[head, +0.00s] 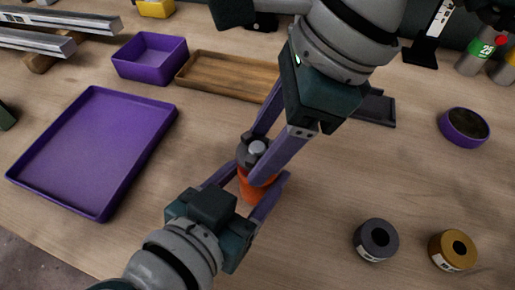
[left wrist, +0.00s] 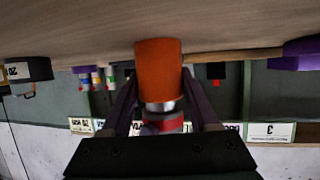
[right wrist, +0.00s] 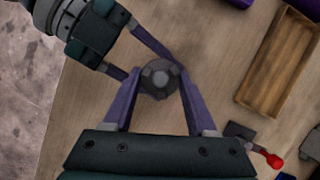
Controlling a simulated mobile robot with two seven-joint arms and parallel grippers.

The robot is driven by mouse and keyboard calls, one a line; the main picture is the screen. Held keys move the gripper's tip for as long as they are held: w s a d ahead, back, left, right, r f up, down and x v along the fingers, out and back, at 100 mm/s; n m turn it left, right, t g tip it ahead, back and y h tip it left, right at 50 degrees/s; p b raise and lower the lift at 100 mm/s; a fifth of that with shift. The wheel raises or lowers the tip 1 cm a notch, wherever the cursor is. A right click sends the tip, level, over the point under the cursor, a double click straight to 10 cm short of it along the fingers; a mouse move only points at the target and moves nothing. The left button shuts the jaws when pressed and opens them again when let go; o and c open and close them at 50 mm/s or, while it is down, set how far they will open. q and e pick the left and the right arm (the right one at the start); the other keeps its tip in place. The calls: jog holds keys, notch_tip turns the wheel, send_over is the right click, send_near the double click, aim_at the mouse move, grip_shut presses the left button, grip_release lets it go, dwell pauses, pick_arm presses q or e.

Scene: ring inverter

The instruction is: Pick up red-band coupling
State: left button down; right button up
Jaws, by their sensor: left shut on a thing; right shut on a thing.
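An orange cylinder (head: 252,190) stands between the fingers of my left gripper (head: 250,184), which is shut on it. Directly against its upper end is a dark grey piece (head: 243,152) with a pale round centre, between the fingers of my right gripper (head: 258,160), which is shut on it. The left wrist view shows the orange cylinder (left wrist: 158,68), a bright metal section and a red band (left wrist: 168,126) in one line. I cannot tell whether these parts are joined. The right wrist view shows the grey piece (right wrist: 160,77) end-on; the orange part is hidden there.
A purple tray (head: 95,150) lies at the left, with a purple bin (head: 150,62) and wooden tray (head: 225,75) behind. The table between is clear.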

grip_shut()
notch_tip(320, 180, up, 10)
dwell(0.6)
pick_arm(q)
jog(key=shift+c, duration=0.3)
grip_release()
